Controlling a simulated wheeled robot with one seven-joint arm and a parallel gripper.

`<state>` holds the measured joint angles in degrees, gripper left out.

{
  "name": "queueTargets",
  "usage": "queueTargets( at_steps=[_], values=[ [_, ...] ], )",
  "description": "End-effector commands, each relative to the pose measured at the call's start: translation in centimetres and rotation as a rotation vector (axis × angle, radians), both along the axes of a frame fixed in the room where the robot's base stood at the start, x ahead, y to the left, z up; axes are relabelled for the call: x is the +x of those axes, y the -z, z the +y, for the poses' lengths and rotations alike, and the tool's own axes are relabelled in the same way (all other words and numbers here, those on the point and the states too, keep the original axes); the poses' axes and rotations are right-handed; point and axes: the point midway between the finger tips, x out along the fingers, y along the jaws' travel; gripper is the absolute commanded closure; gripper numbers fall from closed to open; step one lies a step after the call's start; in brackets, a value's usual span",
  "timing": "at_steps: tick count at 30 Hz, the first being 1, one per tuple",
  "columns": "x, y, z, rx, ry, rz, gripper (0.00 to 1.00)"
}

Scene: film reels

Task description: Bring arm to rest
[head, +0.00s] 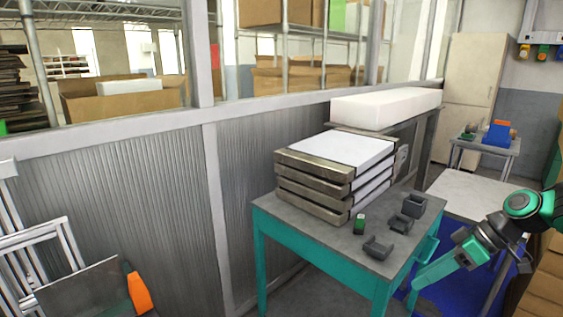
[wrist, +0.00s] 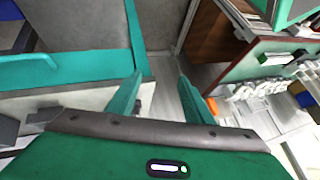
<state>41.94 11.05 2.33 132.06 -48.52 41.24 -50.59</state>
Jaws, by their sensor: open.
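My arm (head: 500,225) comes in from the right edge of the head view, bent and reaching down beside the teal table. My gripper (wrist: 160,76) shows in the wrist view with its two teal fingers spread apart. Nothing is between the fingers, only floor behind them.
A white-topped table (head: 470,190) stands behind my arm. Cardboard boxes (head: 545,290) are close at the right.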

Motion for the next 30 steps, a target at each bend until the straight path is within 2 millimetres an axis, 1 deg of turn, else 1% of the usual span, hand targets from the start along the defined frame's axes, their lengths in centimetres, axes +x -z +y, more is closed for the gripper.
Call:
queueTargets(
  at_steps=[1, 3, 5, 9, 11, 15, 18, 21, 25, 27, 30],
  values=[
    [-1.2, -0.3, 0.0, -0.053, 0.046, 0.054, 0.53],
    [-2.8, -0.4, -0.5, -0.118, 0.134, 0.134, 0.53],
    [-4.3, -0.6, -1.1, -0.173, 0.214, 0.195, 0.53],
    [-8.1, -1.6, -2.3, -0.28, 0.424, 0.315, 0.53],
    [-9.8, -2.1, -2.9, -0.317, 0.521, 0.357, 0.53],
    [-14.0, -3.2, -4.0, -0.381, 0.758, 0.441, 0.53],
    [-16.9, -3.9, -4.7, -0.404, 0.926, 0.492, 0.53],
    [-19.4, -4.3, -5.3, -0.412, 1.068, 0.531, 0.53],
    [-21.6, -4.6, -5.8, -0.41, 1.188, 0.564, 0.53],
    [-22.2, -4.6, -6.1, -0.409, 1.225, 0.575, 0.53],
    [-22.5, -4.6, -6.2, -0.408, 1.245, 0.58, 0.53]
  ],
)
